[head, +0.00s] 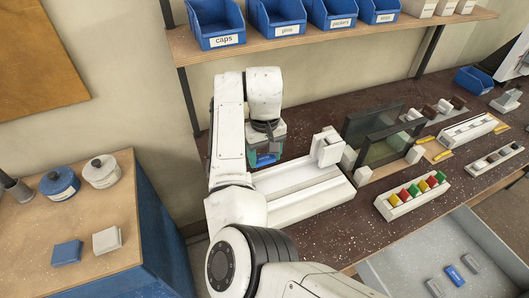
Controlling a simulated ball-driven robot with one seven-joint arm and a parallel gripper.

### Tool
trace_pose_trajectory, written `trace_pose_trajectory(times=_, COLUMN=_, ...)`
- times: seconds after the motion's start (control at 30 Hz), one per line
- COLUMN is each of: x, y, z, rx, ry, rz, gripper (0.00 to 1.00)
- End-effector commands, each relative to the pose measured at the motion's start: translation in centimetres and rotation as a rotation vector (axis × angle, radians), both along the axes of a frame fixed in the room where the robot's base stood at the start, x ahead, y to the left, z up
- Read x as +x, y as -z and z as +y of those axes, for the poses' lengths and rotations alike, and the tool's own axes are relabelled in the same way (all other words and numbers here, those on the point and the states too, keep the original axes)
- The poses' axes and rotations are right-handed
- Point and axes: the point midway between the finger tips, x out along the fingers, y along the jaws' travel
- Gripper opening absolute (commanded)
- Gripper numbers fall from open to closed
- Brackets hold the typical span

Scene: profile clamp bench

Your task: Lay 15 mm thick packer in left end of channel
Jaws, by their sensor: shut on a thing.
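The white channel (305,192) lies lengthwise on the dark bench, with a white upright block (327,148) at its far right part. My gripper (265,153) is at the channel's left end, pointing down. It is shut on a small blue piece (265,160), which looks like the packer. The piece is partly hidden by the gripper. I cannot tell whether it touches the channel floor. Its thickness cannot be read from this view.
A glass-sided frame (378,137) stands right of the channel. A rack of coloured blocks (413,195) is in front of it. Labelled blue bins, one marked caps (215,24), sit on the shelf above. A grey tray (400,270) holds loose pieces at lower right.

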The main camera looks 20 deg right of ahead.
Motion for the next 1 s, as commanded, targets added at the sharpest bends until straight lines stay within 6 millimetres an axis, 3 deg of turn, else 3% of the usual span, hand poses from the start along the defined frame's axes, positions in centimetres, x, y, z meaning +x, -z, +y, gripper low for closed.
trace_pose_trajectory(times=1.0, x=0.0, y=2.8, z=0.0, rx=0.000, ry=0.000, rz=0.001, gripper=0.34)
